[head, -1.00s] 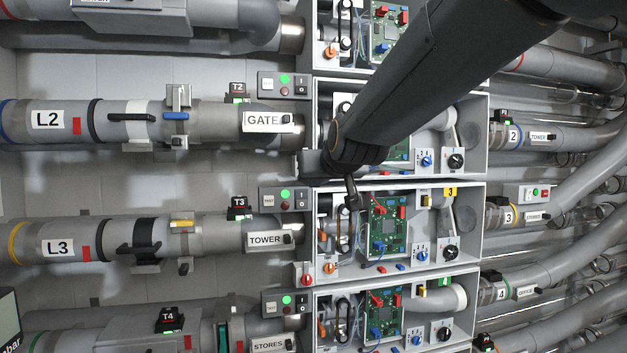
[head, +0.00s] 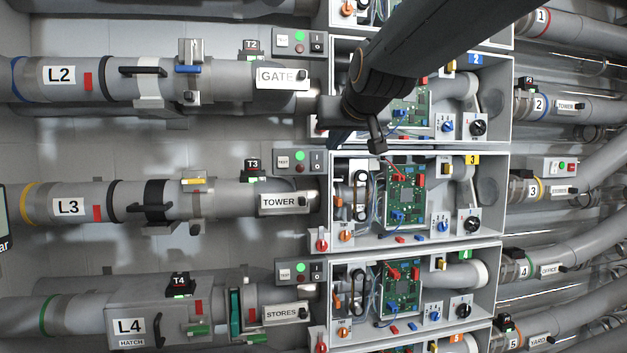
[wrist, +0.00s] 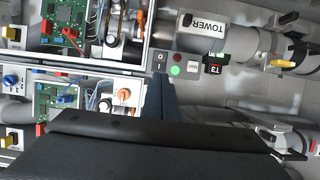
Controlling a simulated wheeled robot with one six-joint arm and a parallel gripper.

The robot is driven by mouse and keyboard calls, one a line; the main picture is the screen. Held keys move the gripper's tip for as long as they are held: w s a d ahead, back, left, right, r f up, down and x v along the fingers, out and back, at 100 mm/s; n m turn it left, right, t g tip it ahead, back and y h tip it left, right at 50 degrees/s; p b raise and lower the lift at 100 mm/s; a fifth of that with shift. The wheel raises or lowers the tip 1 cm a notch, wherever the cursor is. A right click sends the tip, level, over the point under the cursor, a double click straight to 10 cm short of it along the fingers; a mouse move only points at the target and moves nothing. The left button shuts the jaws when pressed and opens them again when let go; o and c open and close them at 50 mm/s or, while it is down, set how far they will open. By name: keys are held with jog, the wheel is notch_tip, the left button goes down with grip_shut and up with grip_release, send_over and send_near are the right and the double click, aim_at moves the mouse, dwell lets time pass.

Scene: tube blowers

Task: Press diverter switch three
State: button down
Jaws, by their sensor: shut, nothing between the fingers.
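Cabinet three is an open white box with a yellow "3" label (head: 472,160). Inside it are a green circuit board (head: 405,193), a yellow switch (head: 445,168), a blue knob (head: 442,225), a black dial (head: 472,224) and an orange knob (head: 345,236). A red knob (head: 322,245) is at its lower left corner. I cannot read which control is the diverter switch. My gripper (head: 377,146) is shut and empty, in front of the box's top edge, left of the yellow switch. In the wrist view, a circuit board (wrist: 65,25) shows upside down.
A panel with a TEST button and green lamp (head: 300,157) sits left of the box; it also shows in the wrist view (wrist: 176,70). Similar boxes stand above and below. Pipes L2 (head: 60,75) and L3 (head: 68,207) run left; numbered pipes (head: 533,188) run right.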

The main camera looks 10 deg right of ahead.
aim_at(319, 167)
jog(key=shift+s+d+f+b, duration=0.1)
jog(key=shift+s+d+b, duration=0.1)
jog(key=shift+b, duration=0.55)
jog(key=p+x, duration=0.5)
jog(key=x, duration=0.9)
jog(key=shift+d+f, duration=0.1)
jog(key=shift+f, duration=0.05)
jog(key=shift+f, duration=0.1)
